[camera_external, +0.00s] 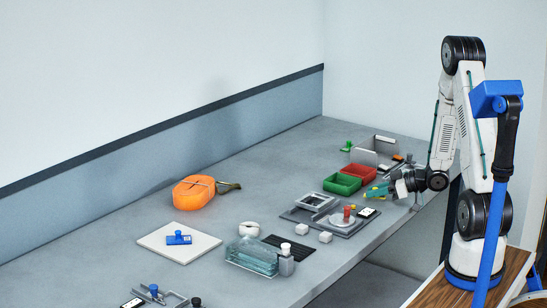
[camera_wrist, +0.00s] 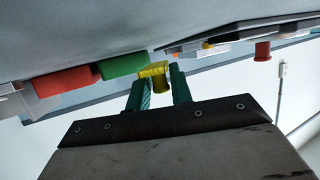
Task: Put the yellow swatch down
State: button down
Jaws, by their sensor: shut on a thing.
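The yellow swatch (camera_wrist: 153,70) sits between the two green fingers of my gripper (camera_wrist: 158,88) in the wrist view, and my gripper is shut on it. In the external view my gripper (camera_external: 376,191) is low over the right side of the bench, just right of the green bin (camera_external: 342,184). Only a small bit of yellow shows there. I cannot tell whether the swatch touches the bench.
A red bin (camera_external: 358,173) stands behind the green bin. In front of my gripper, a grey tray (camera_external: 297,216) holds a red-knobbed disc (camera_external: 342,219). White cubes, a glass box (camera_external: 252,256) and an orange pouch (camera_external: 194,193) stand farther left. The bench's left-back area is clear.

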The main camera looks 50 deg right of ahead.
jog(key=shift+f, duration=0.2)
jog(key=c, duration=1.2)
grip_release()
jog(key=shift+c, duration=0.2)
jog(key=shift+r, duration=0.1)
